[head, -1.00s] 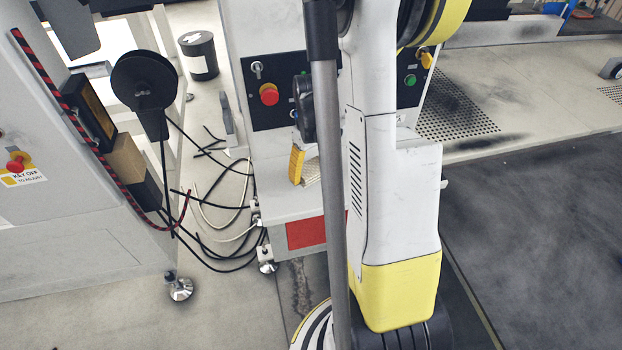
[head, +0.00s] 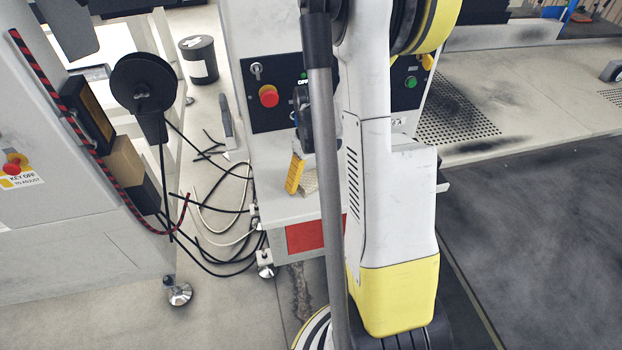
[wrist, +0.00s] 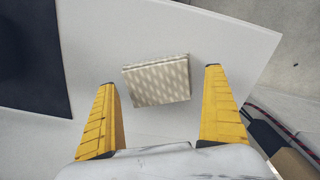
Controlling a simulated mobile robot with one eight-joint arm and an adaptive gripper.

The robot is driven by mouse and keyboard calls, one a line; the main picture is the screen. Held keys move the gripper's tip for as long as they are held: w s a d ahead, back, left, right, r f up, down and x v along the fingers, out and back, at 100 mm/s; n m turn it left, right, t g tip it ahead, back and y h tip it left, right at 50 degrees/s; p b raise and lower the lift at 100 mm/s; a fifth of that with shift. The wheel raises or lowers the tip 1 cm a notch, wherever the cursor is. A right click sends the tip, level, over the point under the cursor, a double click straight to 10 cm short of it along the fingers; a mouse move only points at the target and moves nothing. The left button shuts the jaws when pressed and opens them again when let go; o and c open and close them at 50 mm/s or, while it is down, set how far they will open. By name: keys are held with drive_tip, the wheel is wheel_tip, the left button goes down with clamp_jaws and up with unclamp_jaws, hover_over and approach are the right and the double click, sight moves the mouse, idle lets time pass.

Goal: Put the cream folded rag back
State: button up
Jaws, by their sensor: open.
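The cream folded rag (wrist: 157,81) has a pale diamond pattern and lies on a light ledge (wrist: 215,35). In the wrist view it sits ahead of and between my two yellow fingers. My gripper (wrist: 160,78) is open, with clear space on both sides of the rag. No finger visibly touches it. In the head view the rag (head: 309,181) shows on the ledge of the white cabinet, partly hidden by a yellow finger and my grey arm tube. Whether the fingers are level with the rag is hard to tell.
A dark control panel with a red button (head: 268,96) stands behind the ledge. Loose cables (head: 215,225) lie on the floor to the left, near a grey machine (head: 80,240). A black bin (head: 199,60) stands farther back. Open floor lies to the right.

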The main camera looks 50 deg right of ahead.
sight(311, 179)
wheel_tip(311, 179, up, 12)
drive_tip(key=p, duration=0.4)
drive_tip(key=s+a+r+t, duration=0.1)
drive_tip(key=a+r, duration=0.3)
drive_tip(key=a, duration=0.4)
drive_tip(key=s+a+r+n+t, duration=0.1)
drive_tip(key=s+a+r+t, duration=0.1)
drive_tip(key=a, duration=0.7)
drive_tip(key=s+a+r+t, duration=0.2)
drive_tip(key=a+r+t, duration=0.2)
drive_tip(key=a+r, duration=0.2)
drive_tip(key=shift+s+a+n, duration=0.25)
drive_tip(key=shift+a+n, duration=0.15)
drive_tip(key=shift+a, duration=0.85)
